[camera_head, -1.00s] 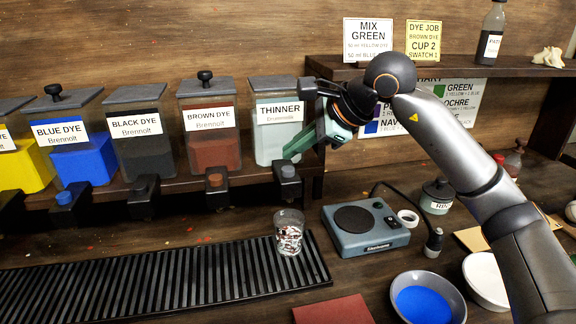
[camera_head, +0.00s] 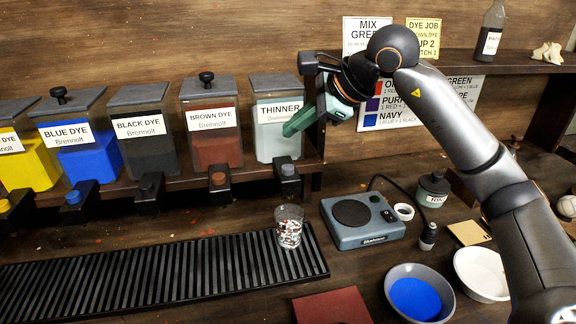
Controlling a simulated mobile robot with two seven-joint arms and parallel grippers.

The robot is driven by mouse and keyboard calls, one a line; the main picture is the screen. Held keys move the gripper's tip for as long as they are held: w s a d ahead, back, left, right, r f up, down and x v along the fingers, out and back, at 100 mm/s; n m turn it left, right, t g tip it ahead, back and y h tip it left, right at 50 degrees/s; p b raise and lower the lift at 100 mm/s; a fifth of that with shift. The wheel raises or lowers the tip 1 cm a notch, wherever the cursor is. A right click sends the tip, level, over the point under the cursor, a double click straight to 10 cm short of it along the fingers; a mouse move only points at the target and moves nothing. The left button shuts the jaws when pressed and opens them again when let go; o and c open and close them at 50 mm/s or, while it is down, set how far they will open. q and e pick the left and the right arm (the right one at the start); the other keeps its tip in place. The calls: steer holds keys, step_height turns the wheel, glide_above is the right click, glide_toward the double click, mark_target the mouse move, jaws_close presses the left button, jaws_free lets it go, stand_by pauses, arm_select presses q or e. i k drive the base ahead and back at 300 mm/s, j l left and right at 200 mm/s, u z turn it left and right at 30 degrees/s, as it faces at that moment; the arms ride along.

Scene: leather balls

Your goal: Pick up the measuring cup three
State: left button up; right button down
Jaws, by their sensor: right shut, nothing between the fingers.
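One clear cup (camera_head: 289,228) with reddish and white markings stands upright at the right end of the black slatted drip mat (camera_head: 190,266). I cannot read a number on it. My right gripper (camera_head: 290,129) has green fingers and is shut and empty. It is raised in front of the thinner container (camera_head: 276,145), above and apart from the cup. My left gripper is not in view.
Dye containers, including the brown dye one (camera_head: 211,150), line the shelf, with taps below. Right of the cup are a grey stirrer (camera_head: 362,221), a bowl of blue dye (camera_head: 420,297) and a white bowl (camera_head: 482,274). A red-brown swatch (camera_head: 332,306) lies in front.

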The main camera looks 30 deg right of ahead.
mark_target(289, 218)
steer(key=k, duration=1)
